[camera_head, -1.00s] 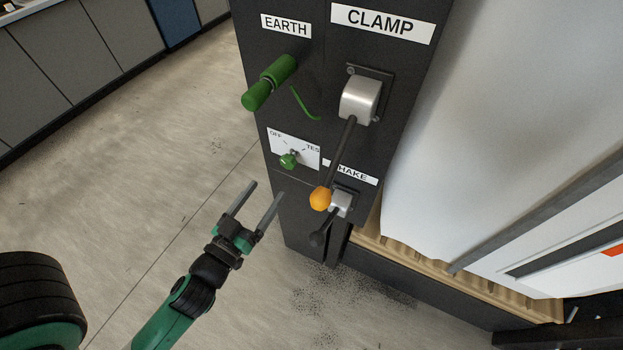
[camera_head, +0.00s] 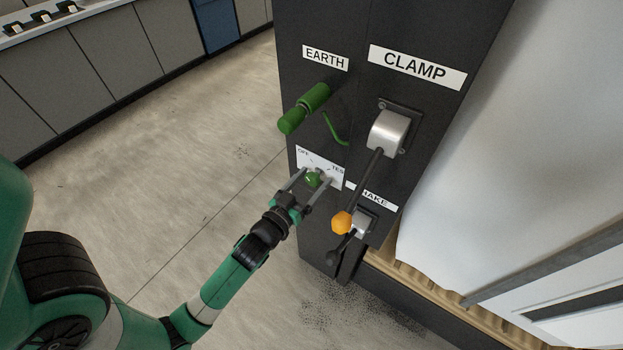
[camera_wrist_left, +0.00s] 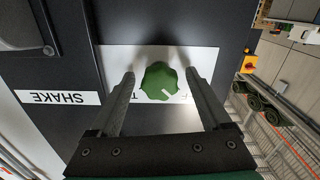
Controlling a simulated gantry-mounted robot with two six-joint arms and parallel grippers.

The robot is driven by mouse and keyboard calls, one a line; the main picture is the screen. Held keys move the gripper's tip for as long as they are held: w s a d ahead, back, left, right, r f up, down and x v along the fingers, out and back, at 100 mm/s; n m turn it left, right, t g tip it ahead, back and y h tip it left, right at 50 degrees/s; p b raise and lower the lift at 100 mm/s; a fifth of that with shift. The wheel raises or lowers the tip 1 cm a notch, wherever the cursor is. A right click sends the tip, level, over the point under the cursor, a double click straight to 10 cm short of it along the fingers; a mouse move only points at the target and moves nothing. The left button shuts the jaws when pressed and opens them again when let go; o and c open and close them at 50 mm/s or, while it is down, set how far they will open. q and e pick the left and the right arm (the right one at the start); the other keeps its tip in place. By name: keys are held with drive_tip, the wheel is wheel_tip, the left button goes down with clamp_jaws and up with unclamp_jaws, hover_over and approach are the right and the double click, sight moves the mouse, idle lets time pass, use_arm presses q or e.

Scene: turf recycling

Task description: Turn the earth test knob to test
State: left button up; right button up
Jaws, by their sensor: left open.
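The green earth test knob (camera_head: 313,180) sits on a white plate (camera_head: 334,182) marked OFF and TEST, low on the dark cabinet panel. My left gripper (camera_head: 310,179) is open, with its two fingers on either side of the knob. In the left wrist view the knob (camera_wrist_left: 160,82) lies between the fingertips (camera_wrist_left: 158,84), with a gap visible on each side. The fingers cover part of the plate's lettering. My right gripper is not in view.
Above the knob is the green EARTH handle (camera_head: 304,108). To the right are the CLAMP lever with its orange ball (camera_head: 342,222) and the SHAKE lever (camera_head: 340,251), close to my gripper. The floor on the left is clear.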

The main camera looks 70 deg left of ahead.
use_arm(q)
clamp_jaws()
idle(0.4)
drive_tip(key=m+p, duration=0.1)
drive_tip(key=m, duration=0.2)
drive_tip(key=shift+r+m, duration=0.1)
drive_tip(key=shift+m, duration=0.2)
drive_tip(key=m+p, duration=0.1)
drive_tip(key=m, duration=0.3)
drive_tip(key=shift+m+p, duration=0.3)
drive_tip(key=shift+p, duration=0.1)
drive_tip(key=m+p, duration=0.1)
drive_tip(key=m, duration=0.3)
drive_tip(key=shift+m, duration=0.3)
drive_tip(key=m, duration=0.5)
drive_tip(key=shift+p, duration=0.35)
